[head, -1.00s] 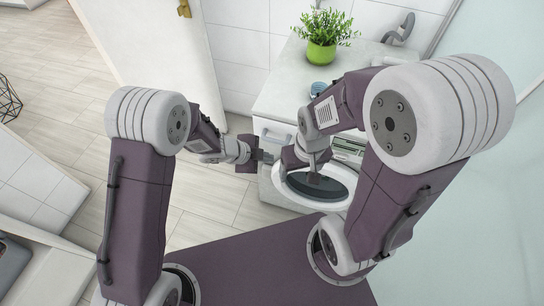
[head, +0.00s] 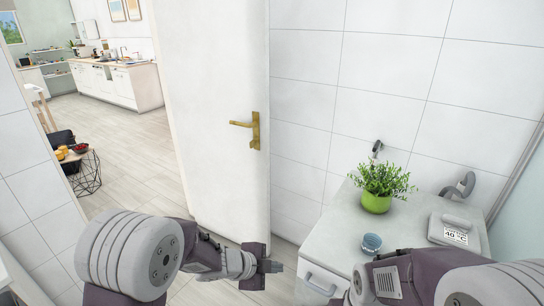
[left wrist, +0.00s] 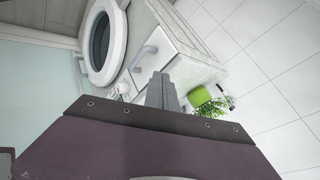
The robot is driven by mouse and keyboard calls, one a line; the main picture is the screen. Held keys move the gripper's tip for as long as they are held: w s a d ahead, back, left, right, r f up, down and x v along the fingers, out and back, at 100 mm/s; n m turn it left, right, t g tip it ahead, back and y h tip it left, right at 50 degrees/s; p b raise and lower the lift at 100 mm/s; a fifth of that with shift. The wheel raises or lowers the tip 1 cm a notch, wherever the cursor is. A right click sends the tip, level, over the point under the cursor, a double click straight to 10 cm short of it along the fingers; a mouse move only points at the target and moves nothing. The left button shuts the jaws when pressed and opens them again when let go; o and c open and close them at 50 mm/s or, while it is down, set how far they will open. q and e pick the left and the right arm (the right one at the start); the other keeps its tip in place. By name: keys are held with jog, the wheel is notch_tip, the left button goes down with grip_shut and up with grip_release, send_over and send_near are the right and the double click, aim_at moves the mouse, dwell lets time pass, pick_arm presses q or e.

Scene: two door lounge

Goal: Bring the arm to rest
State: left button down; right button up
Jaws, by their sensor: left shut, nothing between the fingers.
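My left arm (head: 150,252) comes in from the lower left in the head view. Its gripper (head: 272,266) points to the right, in front of the white door's foot and left of the white cabinet. The left gripper is shut and empty. In the left wrist view its closed fingers (left wrist: 163,90) stick out past the dark gripper body. My right arm (head: 400,280) shows only in part at the lower right of the head view, and its gripper is out of frame.
The white door (head: 215,110) with a brass handle (head: 254,130) stands at the centre. The cabinet (head: 330,235) carries a green potted plant (head: 376,202), a blue cup (head: 371,243) and a grey device (head: 455,232). The left wrist view shows a round washer door (left wrist: 103,42).

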pick_arm(q)
jog(key=a+r+n+t+y+p, duration=0.1)
jog(key=a+r+n+y, duration=0.2)
jog(key=a+n, duration=0.35)
jog(key=a+r+n+t+y, duration=0.1)
jog(key=a+r+n+y, duration=0.15)
jog(key=a, duration=0.65)
jog(key=s+a+f+n+g+y, duration=0.1)
jog(key=s+a+f+n+g, duration=0.1)
jog(key=s+n, duration=0.4)
jog(key=s+a+f+n+g, duration=0.2)
jog(key=s+n, duration=0.4)
jog(key=s, duration=0.4)
jog(key=shift+s+f+g+y, duration=0.35)
jog(key=shift+f+g, duration=0.45)
jog(key=shift+g, duration=0.4)
jog(key=shift+a, duration=0.1)
